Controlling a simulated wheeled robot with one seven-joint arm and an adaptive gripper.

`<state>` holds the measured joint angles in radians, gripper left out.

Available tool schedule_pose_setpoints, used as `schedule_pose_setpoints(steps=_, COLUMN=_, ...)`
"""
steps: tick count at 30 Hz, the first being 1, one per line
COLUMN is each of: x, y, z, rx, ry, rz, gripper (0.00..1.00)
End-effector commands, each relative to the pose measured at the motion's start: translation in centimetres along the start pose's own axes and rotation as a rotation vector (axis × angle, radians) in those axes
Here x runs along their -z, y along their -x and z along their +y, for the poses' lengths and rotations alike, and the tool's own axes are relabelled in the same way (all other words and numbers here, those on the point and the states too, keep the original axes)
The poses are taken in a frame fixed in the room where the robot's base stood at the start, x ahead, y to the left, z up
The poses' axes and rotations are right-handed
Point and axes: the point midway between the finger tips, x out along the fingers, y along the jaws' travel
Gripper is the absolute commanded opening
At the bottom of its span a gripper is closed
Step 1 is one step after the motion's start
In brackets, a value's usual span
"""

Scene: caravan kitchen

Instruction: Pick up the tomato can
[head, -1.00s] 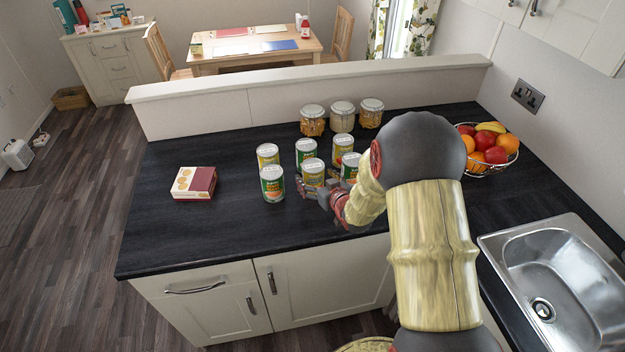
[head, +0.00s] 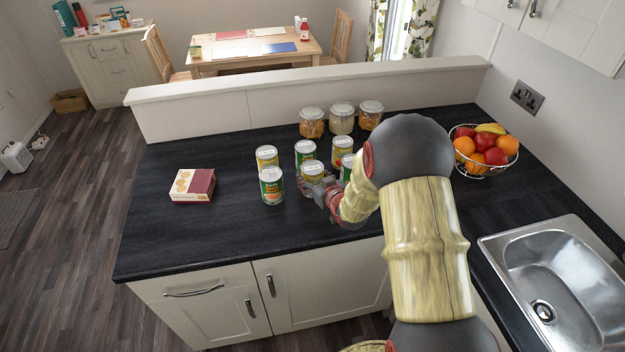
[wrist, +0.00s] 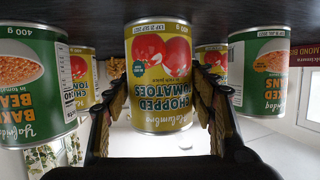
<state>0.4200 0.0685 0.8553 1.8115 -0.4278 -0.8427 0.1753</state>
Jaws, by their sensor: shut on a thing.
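The tomato can (wrist: 160,85), with a yellow-olive label reading "Chopped Tomatoes", fills the middle of the wrist view, which is upside down. My gripper (wrist: 160,112) has one finger on each side of it and is shut on it. In the head view the can (head: 312,171) is at the front of a group of cans, with my gripper (head: 322,192) at its near right side. Its lower part is partly hidden by the gripper there. I cannot tell if its base is clear of the counter.
A green baked beans can (head: 271,187) stands close on the left; another (head: 347,168) is partly hidden by my arm on the right. More cans stand behind, then several jars (head: 342,120). A box (head: 192,186) lies left; a fruit basket (head: 485,152) stands right. The front counter is clear.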

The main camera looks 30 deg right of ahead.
Motion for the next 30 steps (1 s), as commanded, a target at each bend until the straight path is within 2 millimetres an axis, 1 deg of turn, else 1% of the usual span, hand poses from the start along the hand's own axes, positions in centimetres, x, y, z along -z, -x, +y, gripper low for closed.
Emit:
schedule_pose_setpoints(steps=2, x=-0.01, y=0.00, z=0.00, rx=0.000, ry=0.000, rz=0.000, gripper=0.43)
schedule_pose_setpoints(steps=18, x=-0.01, y=0.00, z=0.00, rx=0.000, ry=0.000, rz=0.000, gripper=0.13)
schedule_pose_setpoints(steps=26, x=0.27, y=0.02, z=0.02, rx=0.000, ry=0.001, rz=0.003, gripper=0.13)
schedule_pose_setpoints(steps=30, x=0.94, y=0.24, z=0.02, rx=0.000, ry=0.001, rz=0.004, gripper=0.13)
